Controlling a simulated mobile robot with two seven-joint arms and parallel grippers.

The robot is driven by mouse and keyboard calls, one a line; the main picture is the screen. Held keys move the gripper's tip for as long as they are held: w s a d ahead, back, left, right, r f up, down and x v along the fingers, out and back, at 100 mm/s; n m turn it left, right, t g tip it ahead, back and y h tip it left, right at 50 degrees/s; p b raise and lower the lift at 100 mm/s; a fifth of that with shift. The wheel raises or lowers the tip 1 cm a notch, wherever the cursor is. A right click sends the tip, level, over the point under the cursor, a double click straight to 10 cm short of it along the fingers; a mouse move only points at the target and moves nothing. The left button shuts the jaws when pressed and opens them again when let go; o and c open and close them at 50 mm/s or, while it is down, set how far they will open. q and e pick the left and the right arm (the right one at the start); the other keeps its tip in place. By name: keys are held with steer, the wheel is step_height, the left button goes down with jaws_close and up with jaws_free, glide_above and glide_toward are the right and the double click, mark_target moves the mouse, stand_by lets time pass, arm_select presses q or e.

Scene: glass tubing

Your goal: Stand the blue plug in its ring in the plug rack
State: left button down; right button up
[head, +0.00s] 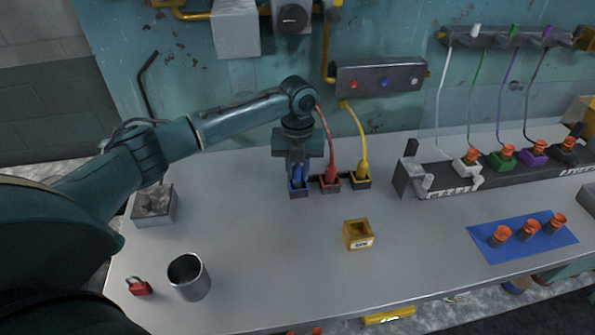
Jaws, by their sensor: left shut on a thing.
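The plug rack (314,180) stands toward the back of the table, with a blue, a red and a yellow ring in a row. My left gripper (297,170) points down at the left end of the rack, shut on the blue plug (297,175). The plug is upright at the blue ring (299,193). The fingers hide much of it, and I cannot tell how deep it sits. The red plug (332,171) and the yellow plug (362,171) stand in their rings, with cords running up. My right gripper is not in view.
A small yellow box (357,235) sits mid-table. A metal cup (189,278), a red padlock (139,287) and a grey box (153,205) are at left. At right are a block with corded plugs (440,180) and a blue mat (515,250) with orange-topped pieces. The front middle is clear.

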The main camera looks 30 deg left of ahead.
arm_select(q)
steer(key=shift+f, duration=0.55)
steer(key=c, duration=1.2)
jaws_free()
steer(key=shift+f, duration=0.15)
step_height(320, 180, up, 12)
steer(key=shift+r+b, duration=0.15)
steer(key=shift+b, duration=0.15)
